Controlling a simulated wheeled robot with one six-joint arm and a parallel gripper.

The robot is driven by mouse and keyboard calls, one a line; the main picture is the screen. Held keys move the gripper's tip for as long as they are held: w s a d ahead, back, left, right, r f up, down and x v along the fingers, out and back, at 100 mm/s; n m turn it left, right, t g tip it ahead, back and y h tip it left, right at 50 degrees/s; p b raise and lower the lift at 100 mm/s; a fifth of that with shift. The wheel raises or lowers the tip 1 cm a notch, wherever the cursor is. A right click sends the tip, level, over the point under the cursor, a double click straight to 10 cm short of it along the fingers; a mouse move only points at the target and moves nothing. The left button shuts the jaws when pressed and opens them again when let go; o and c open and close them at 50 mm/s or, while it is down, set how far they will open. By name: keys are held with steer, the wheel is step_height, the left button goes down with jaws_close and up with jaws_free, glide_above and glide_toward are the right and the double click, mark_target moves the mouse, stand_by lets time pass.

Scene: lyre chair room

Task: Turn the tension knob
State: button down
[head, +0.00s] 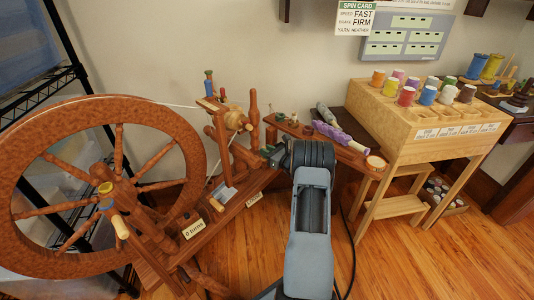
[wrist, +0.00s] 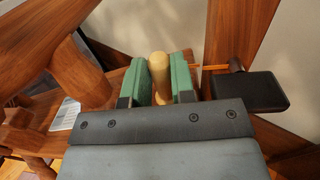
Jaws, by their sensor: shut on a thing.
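The tension knob (wrist: 159,72) is a pale, round-ended wooden peg, upright in the middle of the wrist view. My gripper (wrist: 161,82) has a green pad on each side of it and is shut on it. In the head view my gripper (head: 272,153) is at the right part of the wooden spinning wheel's base, and my own arm hides the knob. The spinning wheel (head: 108,101) fills the left side, and a small plate reading "0 turns" (head: 195,229) lies on its base.
A dark block (wrist: 249,91) with a thin orange rod (wrist: 213,67) is close right of my gripper. Wooden posts (wrist: 236,35) rise beside it. A wooden rack (head: 385,108) with colored spools stands right. A spin card (head: 355,18) hangs behind. Floor is clear at lower right.

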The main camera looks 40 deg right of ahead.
steer(key=c, duration=1)
jaws_free()
steer(key=shift+o, duration=0.2)
steer(key=shift+s, duration=0.15)
steer(key=p+v, duration=0.4)
steer(key=v, duration=0.9)
steer(key=shift+s, duration=0.35)
